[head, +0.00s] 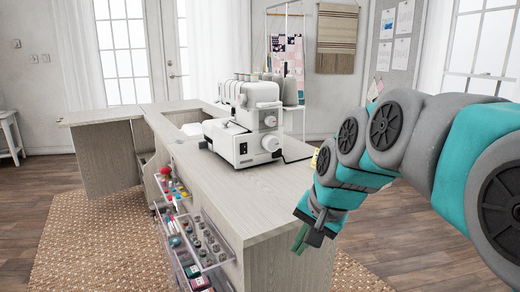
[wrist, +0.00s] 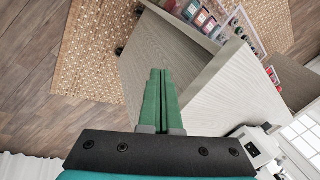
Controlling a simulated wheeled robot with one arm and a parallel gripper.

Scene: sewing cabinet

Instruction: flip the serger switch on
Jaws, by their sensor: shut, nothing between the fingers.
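The white serger (head: 243,127) stands on the wooden cabinet top in the head view, with its knobbed side facing me. Part of it also shows at the lower right of the wrist view (wrist: 262,148). My gripper (head: 299,243) is at the near right corner of the cabinet, apart from the serger and pointing down. In the wrist view the two green fingers (wrist: 161,75) lie together, shut and empty, over the cabinet's end panel and top edge.
The cabinet top (head: 266,195) is clear between its near edge and the serger. Clear racks (head: 207,250) with spools and bottles hang on the cabinet's left side. A woven rug (head: 85,240) lies on the floor. A dark cord runs right of the serger.

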